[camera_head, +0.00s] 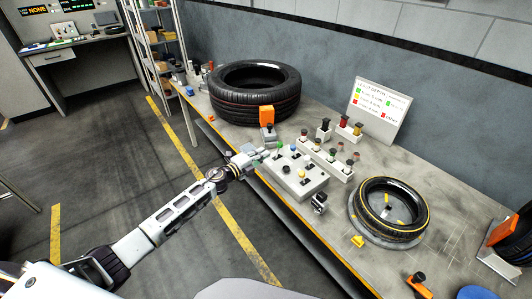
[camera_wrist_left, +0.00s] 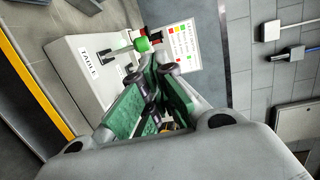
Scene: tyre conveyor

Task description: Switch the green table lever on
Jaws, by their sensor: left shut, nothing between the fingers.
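The green lever (camera_head: 280,145) stands at the left end of a light grey control box on the workbench. In the left wrist view its green knob (camera_wrist_left: 142,44) sits on a slot in the box face, beside a printed label (camera_wrist_left: 91,66). My left gripper (camera_head: 268,149) is just left of the lever in the head view, shut and empty. In the wrist view the fingertips (camera_wrist_left: 157,70) lie close to the green knob; I cannot tell whether they touch it. My right gripper is not in view.
The control box (camera_head: 312,192) has further knobs. A large tyre (camera_head: 256,92) lies behind it, and a smaller yellow-striped tyre (camera_head: 390,209) lies to its right. A row of coloured levers (camera_head: 326,158) and a sign (camera_head: 379,112) stand behind. The floor left of the bench is clear.

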